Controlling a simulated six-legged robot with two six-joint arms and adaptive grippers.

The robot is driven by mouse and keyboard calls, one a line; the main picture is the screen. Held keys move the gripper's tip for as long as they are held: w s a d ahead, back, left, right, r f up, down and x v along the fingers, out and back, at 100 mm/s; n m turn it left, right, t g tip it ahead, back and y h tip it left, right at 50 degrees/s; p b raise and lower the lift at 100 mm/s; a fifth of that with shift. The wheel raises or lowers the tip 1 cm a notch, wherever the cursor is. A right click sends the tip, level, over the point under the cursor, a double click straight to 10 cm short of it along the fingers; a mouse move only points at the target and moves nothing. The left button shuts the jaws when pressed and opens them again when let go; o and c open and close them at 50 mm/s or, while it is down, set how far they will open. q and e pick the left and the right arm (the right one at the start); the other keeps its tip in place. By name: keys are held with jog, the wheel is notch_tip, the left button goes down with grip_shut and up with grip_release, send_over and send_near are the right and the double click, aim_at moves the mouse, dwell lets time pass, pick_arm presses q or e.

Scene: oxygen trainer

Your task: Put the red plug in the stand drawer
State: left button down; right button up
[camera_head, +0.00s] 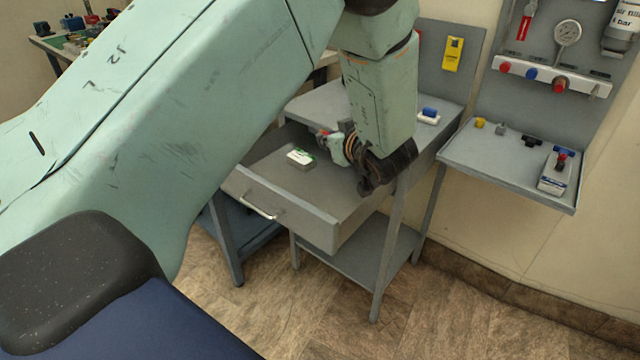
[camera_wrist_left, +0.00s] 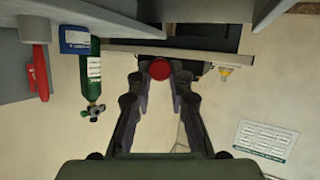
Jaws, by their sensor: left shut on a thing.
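The red plug (camera_wrist_left: 160,70) shows as a round red end between the fingertips of my left gripper (camera_wrist_left: 159,82) in the left wrist view. The gripper is shut on it. In the head view my left gripper (camera_head: 376,178) is dark and appears over or beside the right side of the stand drawer; its exact height is unclear, and the plug cannot be made out there. The stand drawer (camera_head: 285,212) is pulled out, with a grey front and a pale handle. A small white and green box (camera_head: 299,158) lies inside it. My right gripper is not in view.
The grey stand top (camera_head: 335,100) lies behind the drawer, with a blue and white item (camera_head: 429,115) on it. A wall shelf (camera_head: 500,165) with small parts stands at right. A green cylinder (camera_wrist_left: 93,75) shows in the left wrist view. The drawer's left part looks clear.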

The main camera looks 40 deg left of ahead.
pick_arm(q)
jog(key=shift+n+g, duration=0.3)
jog(key=shift+n, duration=0.2)
jog(key=f+b, duration=0.1)
jog(key=f, duration=0.2)
jog(key=f+b, duration=0.1)
jog(key=f, duration=0.3)
jog(key=s+f+b, duration=0.1)
jog(key=f, duration=0.2)
jog(key=shift+a+f+b, duration=0.2)
jog(key=shift+a+b, duration=0.2)
jog(key=shift+w+f, duration=0.1)
jog(key=shift+f, duration=0.1)
jog(key=shift+d+r, duration=0.1)
